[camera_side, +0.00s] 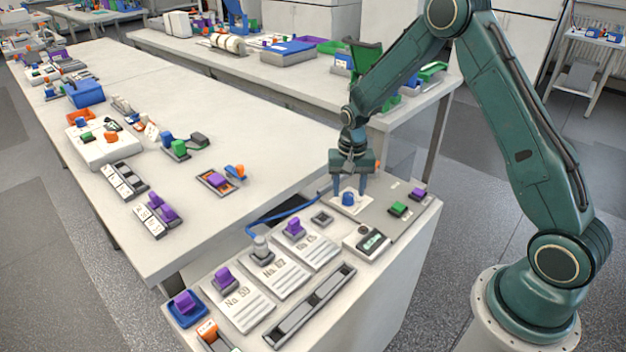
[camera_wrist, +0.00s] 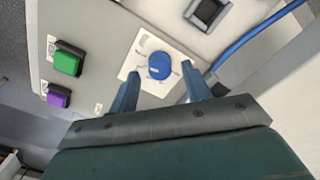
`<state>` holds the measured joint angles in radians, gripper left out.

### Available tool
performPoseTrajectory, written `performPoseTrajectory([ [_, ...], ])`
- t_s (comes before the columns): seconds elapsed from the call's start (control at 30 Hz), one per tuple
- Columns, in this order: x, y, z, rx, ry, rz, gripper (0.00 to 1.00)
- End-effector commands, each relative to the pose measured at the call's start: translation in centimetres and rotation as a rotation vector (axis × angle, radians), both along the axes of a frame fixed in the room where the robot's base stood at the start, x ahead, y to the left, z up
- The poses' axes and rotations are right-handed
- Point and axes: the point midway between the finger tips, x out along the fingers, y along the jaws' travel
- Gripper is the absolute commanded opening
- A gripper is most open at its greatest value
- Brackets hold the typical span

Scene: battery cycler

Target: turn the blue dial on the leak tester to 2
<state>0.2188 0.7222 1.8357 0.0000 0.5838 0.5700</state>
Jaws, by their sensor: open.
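The blue dial (camera_side: 348,198) sits on a white square plate on the grey leak tester panel (camera_side: 378,213), at the right end of the bench. In the wrist view the round blue dial (camera_wrist: 160,66) shows a pale mark on its face. Small marks surround it on the white plate (camera_wrist: 139,47), too small to read. My gripper (camera_side: 350,192) points down at the dial with its two blue fingers apart, one on each side. In the wrist view the fingers of my gripper (camera_wrist: 160,88) stand open near the dial, with gaps to it.
A green button (camera_side: 398,208) and a purple button (camera_side: 419,194) lie right of the dial. A blue hose (camera_side: 285,211) runs left of it to a grey fitting (camera_side: 262,245). A small display box (camera_side: 366,242) stands in front. Labelled cards with purple-topped cells lie further left.

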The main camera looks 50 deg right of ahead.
Motion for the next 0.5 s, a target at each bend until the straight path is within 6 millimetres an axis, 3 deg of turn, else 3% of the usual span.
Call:
performPoseTrajectory([
  [0.5, 0.1, 0.0, 8.1, -0.002, -0.006, -0.001, 0.48],
])
